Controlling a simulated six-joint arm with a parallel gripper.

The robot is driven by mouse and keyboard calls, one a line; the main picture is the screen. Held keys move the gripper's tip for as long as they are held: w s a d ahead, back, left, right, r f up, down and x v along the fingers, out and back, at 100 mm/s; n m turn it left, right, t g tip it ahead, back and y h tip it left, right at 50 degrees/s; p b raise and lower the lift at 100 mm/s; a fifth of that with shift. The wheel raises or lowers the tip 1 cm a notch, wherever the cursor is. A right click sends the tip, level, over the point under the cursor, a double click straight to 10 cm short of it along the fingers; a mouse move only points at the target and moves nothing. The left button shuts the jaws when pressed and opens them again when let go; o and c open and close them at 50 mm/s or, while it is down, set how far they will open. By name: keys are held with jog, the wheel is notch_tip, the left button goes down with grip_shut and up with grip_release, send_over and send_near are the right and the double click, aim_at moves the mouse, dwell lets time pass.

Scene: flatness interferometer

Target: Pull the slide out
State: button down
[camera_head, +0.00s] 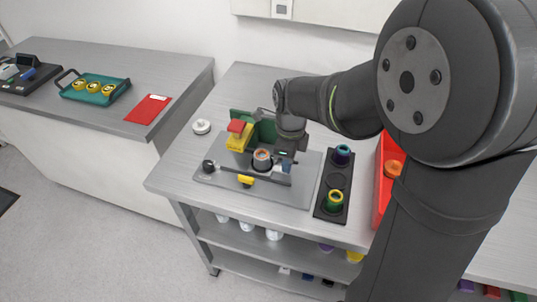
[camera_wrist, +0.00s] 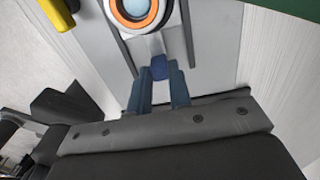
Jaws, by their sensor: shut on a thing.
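The flatness interferometer stands on a grey base plate (camera_head: 220,178) on the middle bench. The slide (camera_wrist: 155,45) is a pale tongue between two dark rails, running from below the ringed cup towards me. It ends in a small blue knob (camera_wrist: 158,69). My gripper (camera_wrist: 160,76) is shut with its blue fingers on both sides of this knob. In the head view my gripper (camera_head: 287,163) is low at the right of the cup, and the slide is mostly hidden.
A yellow block with a red top (camera_head: 237,127) and a green panel (camera_head: 264,127) stand behind the cup. A black holder (camera_head: 334,180) and a red bin (camera_head: 379,185) stand right.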

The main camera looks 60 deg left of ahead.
jog(key=w+d, duration=0.3)
jog(key=shift+w+d, duration=0.25)
jog(key=shift+w, duration=0.05)
jog(key=c, duration=1.3)
grip_release()
jog(key=shift+d, duration=0.1)
jog(key=shift+r, duration=0.15)
jog(key=shift+r, duration=0.35)
notch_tip(320, 180, up, 16)
jog(key=shift+r, duration=0.25)
